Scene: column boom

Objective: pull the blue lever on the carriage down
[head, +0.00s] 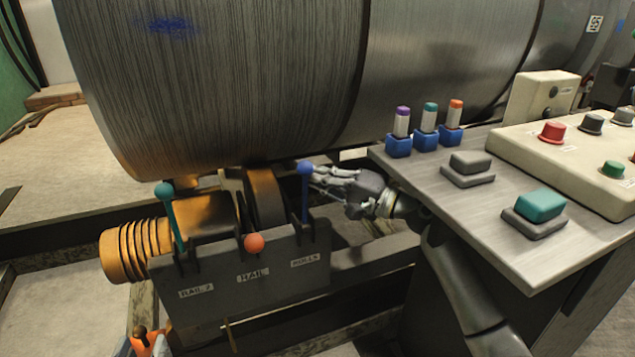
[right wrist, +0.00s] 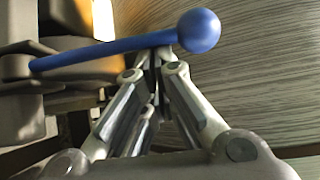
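A teal lever (head: 170,215) and a low orange-red knob (head: 254,243) share the carriage. A large metal roll (head: 220,80) hangs close above. The grey console (head: 480,220) with buttons and blue-based switches stands at right, close to my right arm.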

